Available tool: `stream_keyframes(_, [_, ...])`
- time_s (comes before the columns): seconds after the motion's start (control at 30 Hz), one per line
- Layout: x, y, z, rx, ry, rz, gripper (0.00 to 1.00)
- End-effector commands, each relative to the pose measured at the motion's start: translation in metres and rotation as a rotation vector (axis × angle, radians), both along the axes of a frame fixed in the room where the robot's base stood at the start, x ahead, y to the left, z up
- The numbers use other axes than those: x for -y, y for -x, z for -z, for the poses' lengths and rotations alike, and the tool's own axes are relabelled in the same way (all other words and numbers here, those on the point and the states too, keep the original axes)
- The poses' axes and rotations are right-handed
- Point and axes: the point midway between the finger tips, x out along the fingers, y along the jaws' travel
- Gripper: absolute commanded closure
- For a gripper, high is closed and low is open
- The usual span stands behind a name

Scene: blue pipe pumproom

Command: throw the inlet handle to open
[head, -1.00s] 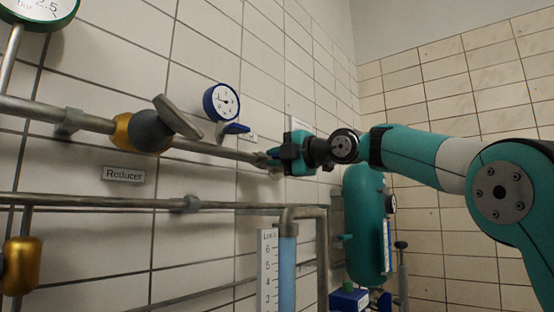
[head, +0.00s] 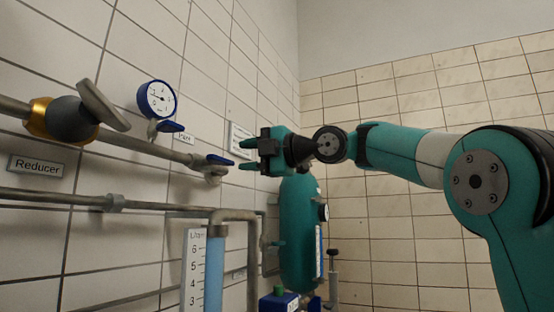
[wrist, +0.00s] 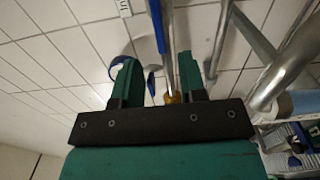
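The inlet handle (head: 218,160) is a blue lever on a grey valve at the right end of the upper wall pipe, below a small label (head: 183,138) I read only in part. It lies roughly along the pipe, its end toward the right. In the wrist view the blue lever (wrist: 157,25) runs beside the pipe, beyond the fingers. My gripper (head: 244,147) is open, its fingers pointing left, just right of and slightly above the lever end in the head view. It appears apart from the lever. In the wrist view nothing is between the fingers of my gripper (wrist: 155,75) in contact.
A gauge (head: 157,98) with a smaller blue lever (head: 161,127) sits left of the inlet valve. A reducer (head: 68,119) with a grey handle is farther left. A lower pipe (head: 60,196) runs underneath. A teal tank (head: 301,235) stands below my gripper.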

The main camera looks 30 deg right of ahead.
Motion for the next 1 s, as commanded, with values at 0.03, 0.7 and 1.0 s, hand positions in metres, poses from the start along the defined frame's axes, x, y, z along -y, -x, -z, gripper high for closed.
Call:
stream_keyframes(0.03, [0.01,0.011,0.002,0.001,0.001,0.008,0.62])
stream_keyframes(0.7, [0.042,0.057,0.0,-0.001,0.0,0.0,0.62])
stream_keyframes(1.0, [0.042,0.057,0.0,-0.001,-0.001,0.0,0.62])
